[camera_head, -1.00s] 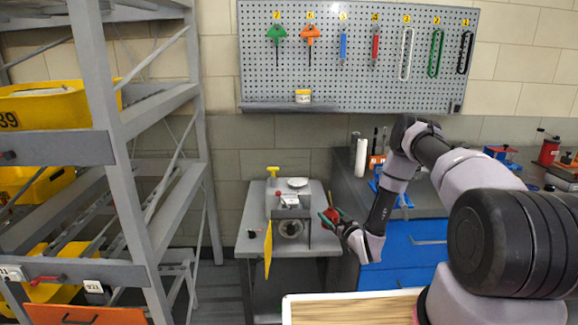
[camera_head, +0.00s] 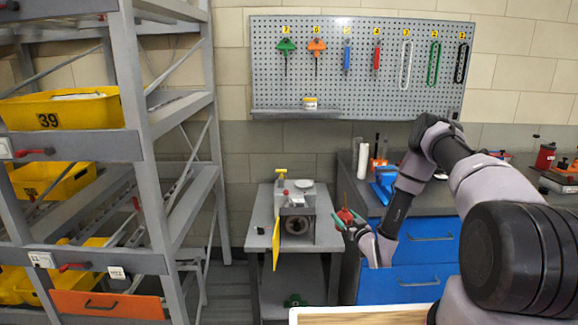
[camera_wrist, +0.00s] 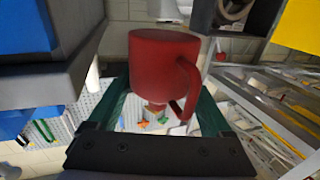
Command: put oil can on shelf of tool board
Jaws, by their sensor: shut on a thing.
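The red oil can (camera_wrist: 165,62) has a side handle and sits between the green fingers of my gripper (camera_wrist: 160,110) in the wrist view. My gripper is shut on it. In the head view, the can (camera_head: 346,214) shows small and partly hidden at my gripper (camera_head: 344,221), to the right of the grey cart. The pegboard tool board (camera_head: 380,85) hangs on the back wall, above and beyond my gripper. Its narrow grey shelf (camera_head: 275,113) runs along the lower left edge. The shelf looks bare on both sides of the jar.
A grey cart (camera_head: 262,228) bearing a machine (camera_head: 296,225) stands left of my gripper. A workbench with blue drawers (camera_head: 425,240) is close on the right. A tall grey rack (camera_head: 150,150) with yellow bins (camera_head: 62,112) fills the left. A wood-topped surface (camera_head: 360,317) lies in front.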

